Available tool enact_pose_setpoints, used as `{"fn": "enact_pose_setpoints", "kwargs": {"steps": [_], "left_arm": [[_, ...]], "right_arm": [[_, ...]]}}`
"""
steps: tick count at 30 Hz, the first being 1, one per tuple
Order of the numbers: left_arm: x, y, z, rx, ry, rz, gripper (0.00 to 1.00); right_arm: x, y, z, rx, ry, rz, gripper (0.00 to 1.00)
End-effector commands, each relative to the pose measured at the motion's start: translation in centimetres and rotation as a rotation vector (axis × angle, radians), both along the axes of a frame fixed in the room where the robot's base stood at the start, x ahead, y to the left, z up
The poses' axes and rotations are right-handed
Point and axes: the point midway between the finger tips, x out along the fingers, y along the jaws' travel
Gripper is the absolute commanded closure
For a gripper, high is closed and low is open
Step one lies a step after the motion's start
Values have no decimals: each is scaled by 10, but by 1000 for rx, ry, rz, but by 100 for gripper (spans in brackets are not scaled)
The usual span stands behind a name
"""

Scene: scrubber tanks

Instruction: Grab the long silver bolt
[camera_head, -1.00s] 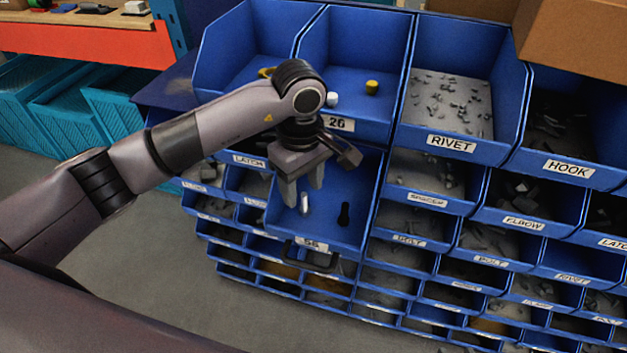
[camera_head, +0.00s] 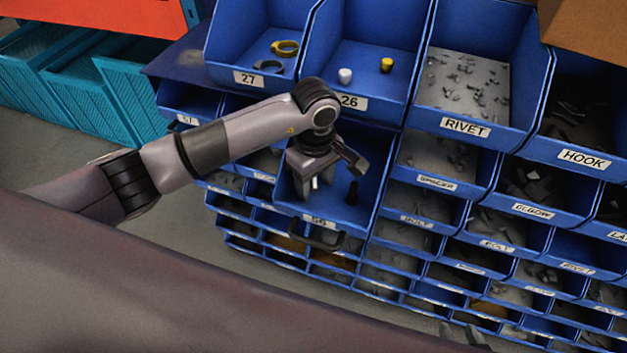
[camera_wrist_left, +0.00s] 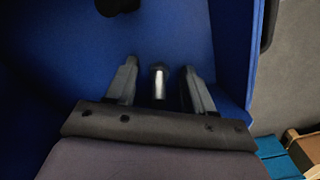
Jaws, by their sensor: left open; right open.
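The silver bolt (camera_head: 315,182) stands in the blue drawer labelled 56 (camera_head: 360,215), partly hidden by my gripper in the head view. In the left wrist view the silver bolt (camera_wrist_left: 158,84) sits between my two fingers, with a gap on each side. My left gripper (camera_head: 308,187) is open and reaches down into the drawer around the bolt. My right gripper (camera_head: 466,337) shows only partly at the bottom edge.
Bin 26 (camera_head: 350,102) above holds a white and a yellow piece. Bin 27 (camera_head: 250,78) holds rings. The rivet bin (camera_head: 466,127) and hook bin (camera_head: 583,158) are to the right. The drawer walls stand close around my left gripper.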

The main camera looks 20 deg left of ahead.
Motion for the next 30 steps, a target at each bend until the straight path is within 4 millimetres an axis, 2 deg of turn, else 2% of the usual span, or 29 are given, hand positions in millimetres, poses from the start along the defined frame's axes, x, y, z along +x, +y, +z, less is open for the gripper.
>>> {"fn": "enact_pose_setpoints", "kwargs": {"steps": [1,2,6,20,26,30], "left_arm": [[0,0,0,0,0,0,47],[0,0,0,0,0,0,54],[0,0,0,0,0,0,99],[1,0,8,0,-2,0,100],[1,0,34,-1,-5,-1,100],[1,0,64,0,-7,-1,100]], "right_arm": [[0,0,0,0,0,0,57],[0,0,0,0,0,0,57],[1,0,0,-1,-1,1,57],[1,0,0,0,-3,1,57],[2,0,0,0,-3,1,57],[2,0,-2,0,-3,1,57]]}}
